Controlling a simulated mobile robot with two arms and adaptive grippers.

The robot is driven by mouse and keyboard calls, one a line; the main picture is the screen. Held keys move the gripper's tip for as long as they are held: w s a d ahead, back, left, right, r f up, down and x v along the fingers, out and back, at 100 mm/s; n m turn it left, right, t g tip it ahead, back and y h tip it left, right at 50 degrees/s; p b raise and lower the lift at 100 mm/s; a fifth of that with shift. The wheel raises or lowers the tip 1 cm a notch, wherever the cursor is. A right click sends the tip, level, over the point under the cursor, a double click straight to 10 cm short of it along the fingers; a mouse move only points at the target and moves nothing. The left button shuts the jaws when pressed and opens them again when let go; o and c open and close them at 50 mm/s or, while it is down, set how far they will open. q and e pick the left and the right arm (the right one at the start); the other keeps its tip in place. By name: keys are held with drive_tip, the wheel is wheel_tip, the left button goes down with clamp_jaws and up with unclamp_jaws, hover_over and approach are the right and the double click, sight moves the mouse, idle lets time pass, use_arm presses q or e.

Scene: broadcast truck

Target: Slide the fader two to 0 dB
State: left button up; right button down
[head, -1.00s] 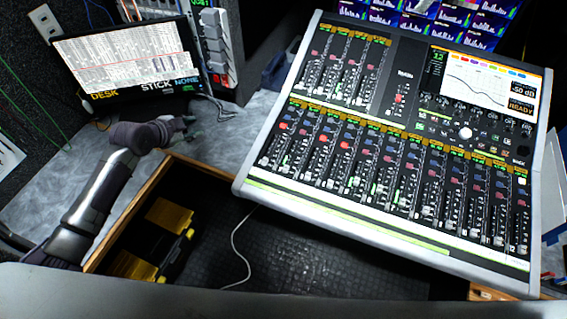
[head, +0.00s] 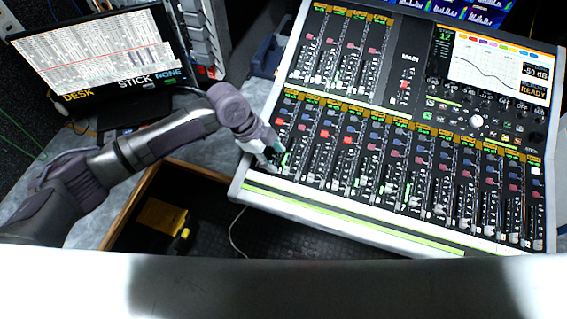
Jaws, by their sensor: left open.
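The mixing console (head: 330,205) fills the right half of the head view, its fader strips running in a long lower row and a shorter upper row. My left gripper (head: 276,163) is open at the console's lower left corner, over the first strips of the lower row. It covers the lower part of the leftmost strips, so the fader two knob cannot be made out clearly. Whether a finger touches a knob cannot be told. The console screen (head: 500,72) shows a curve, "-50 dB" and "READY". My right gripper is not in view.
A monitor (head: 95,50) reading "DESK", "STICK" and "NONE" stands at the upper left. Below the console is an open dark drawer (head: 275,232) with a yellow item (head: 160,217) and a white cable. Bare grey desk lies left of the console.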

sight(285, 169)
use_arm(q)
drive_tip(key=x, duration=0.5)
drive_tip(key=shift+d+f+p, duration=0.15)
drive_tip(key=shift+f+p, duration=0.1)
drive_tip(key=shift+p, duration=0.15)
drive_tip(key=shift+d+f, duration=0.1)
drive_tip(key=shift+f, duration=0.35)
drive_tip(key=shift+w, duration=0.1)
clamp_jaws()
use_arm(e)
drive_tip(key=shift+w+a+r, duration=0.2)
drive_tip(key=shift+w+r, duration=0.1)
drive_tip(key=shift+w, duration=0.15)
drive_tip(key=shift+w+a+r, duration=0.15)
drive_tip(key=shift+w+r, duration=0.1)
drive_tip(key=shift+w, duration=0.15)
